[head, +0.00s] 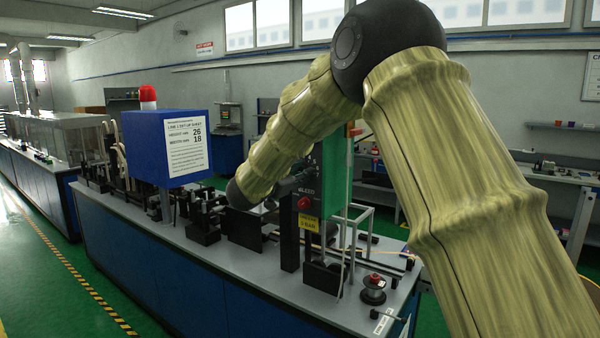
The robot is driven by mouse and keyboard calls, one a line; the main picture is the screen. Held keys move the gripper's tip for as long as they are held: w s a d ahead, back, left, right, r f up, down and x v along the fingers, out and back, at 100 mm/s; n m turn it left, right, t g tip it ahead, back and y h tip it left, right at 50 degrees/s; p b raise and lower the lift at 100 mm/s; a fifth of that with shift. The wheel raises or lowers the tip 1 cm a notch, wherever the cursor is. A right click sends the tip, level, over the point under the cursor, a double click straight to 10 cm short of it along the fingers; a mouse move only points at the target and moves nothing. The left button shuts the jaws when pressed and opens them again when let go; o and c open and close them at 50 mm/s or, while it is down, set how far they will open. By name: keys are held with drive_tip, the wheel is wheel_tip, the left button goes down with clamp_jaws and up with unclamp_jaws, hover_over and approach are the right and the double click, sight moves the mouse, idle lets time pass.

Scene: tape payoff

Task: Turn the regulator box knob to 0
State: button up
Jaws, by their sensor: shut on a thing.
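The dark regulator box (309,196) stands upright on the bench in the head view, with white lettering and a red round part on its front. A yellow label (308,222) reading "0 BAR" is below. My arm comes down from the upper right, and its dark wrist bends back toward the box. My small dark gripper (288,187) is at the left of the box front, shut on what appears to be its knob. The fingertips and the knob are mostly hidden or too small to make out, so the knob's setting cannot be read.
The grey bench top (258,262) carries black fixtures close to the wrist. A blue box (166,147) with a setup sheet and red beacon stands left. A green panel (338,172) is behind the regulator. A small spool (373,289) sits near the bench's right end.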

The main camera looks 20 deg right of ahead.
drive_tip(key=o, duration=1)
drive_tip(key=shift+o, duration=0.2)
drive_tip(key=v, duration=1.2)
